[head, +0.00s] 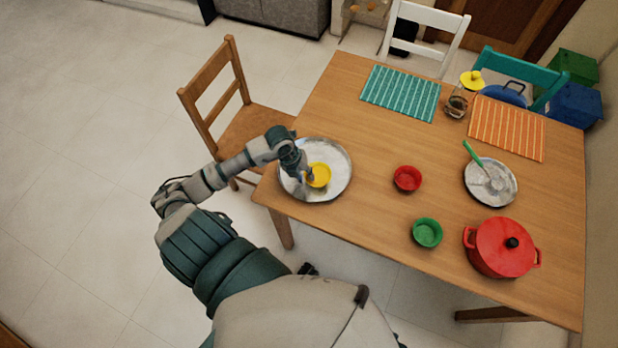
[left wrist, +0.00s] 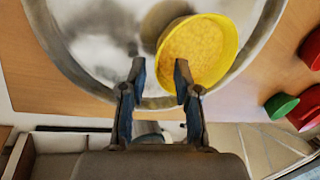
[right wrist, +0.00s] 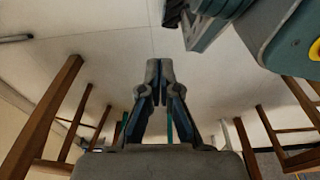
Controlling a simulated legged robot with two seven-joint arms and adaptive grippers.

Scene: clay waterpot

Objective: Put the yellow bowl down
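The yellow bowl (head: 319,174) is within the round silver tray (head: 335,152) at the table's left end. In the left wrist view the bowl (left wrist: 205,45) looks upright, with a dark shadow or reflection beside it on the tray (left wrist: 90,50). I cannot tell whether its base touches the tray. My left gripper (head: 304,176) is at the bowl's left side. Its fingers (left wrist: 160,80) stand apart, the right one overlapping the bowl's near rim and the left one clear of it. My right gripper (right wrist: 160,80) is shut and empty, over the floor.
On the wooden table (head: 370,160) stand a red bowl (head: 407,178), a green bowl (head: 427,232), a red pot (head: 502,247) and a silver plate (head: 490,190) with a green-handled utensil. Striped mats and a jar (head: 456,104) are farther back. A wooden chair (head: 233,120) stands left.

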